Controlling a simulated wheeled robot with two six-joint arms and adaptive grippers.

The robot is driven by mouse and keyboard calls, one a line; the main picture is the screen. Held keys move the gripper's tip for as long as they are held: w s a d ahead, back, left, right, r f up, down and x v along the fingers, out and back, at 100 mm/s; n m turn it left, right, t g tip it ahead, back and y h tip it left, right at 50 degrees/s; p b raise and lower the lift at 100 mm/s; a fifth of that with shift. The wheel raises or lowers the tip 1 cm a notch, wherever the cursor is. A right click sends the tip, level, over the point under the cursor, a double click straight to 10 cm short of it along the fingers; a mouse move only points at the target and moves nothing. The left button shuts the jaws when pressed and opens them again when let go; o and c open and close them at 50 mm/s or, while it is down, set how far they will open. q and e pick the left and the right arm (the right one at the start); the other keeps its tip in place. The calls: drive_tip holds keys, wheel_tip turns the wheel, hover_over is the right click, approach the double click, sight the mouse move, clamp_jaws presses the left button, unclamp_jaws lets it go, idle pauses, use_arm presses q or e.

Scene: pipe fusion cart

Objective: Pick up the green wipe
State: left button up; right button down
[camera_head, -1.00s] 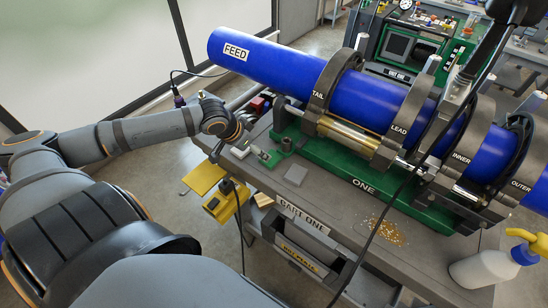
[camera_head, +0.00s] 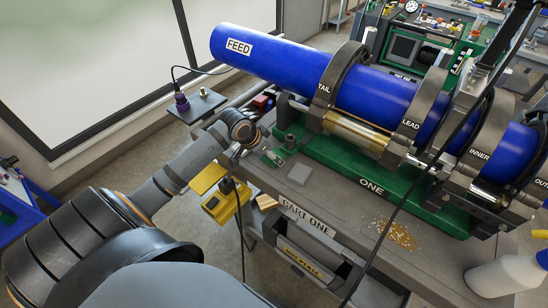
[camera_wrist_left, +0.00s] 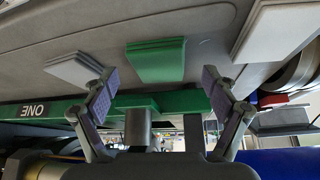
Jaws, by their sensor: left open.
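The green wipe (camera_wrist_left: 156,60) is a folded flat cloth lying on the grey cart top. In the left wrist view it lies beyond and between my open left fingers (camera_wrist_left: 160,80), with no finger seen touching it. In the head view the wipe (camera_head: 273,158) shows as a small green patch beside my left wrist. My left gripper (camera_head: 250,146) is above the cart's left end there, its fingers partly hidden by the wrist. A grey wipe (camera_head: 299,174) lies to the right of the green one. My right gripper is not in view.
A green base (camera_head: 340,162) marked ONE carries clamps and a blue pipe (camera_head: 285,65) behind the wipes. In the left wrist view a pale flat stack (camera_wrist_left: 275,28) and a grey one (camera_wrist_left: 74,69) flank the green wipe. A black cable crosses the cart; gold shavings (camera_head: 398,236) lie right.

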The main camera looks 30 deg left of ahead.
use_arm(q)
drive_tip(key=shift+w+d+f, duration=0.1)
drive_tip(key=shift+w+f, duration=0.1)
drive_tip(key=shift+f, duration=0.2)
drive_tip(key=c, duration=0.9)
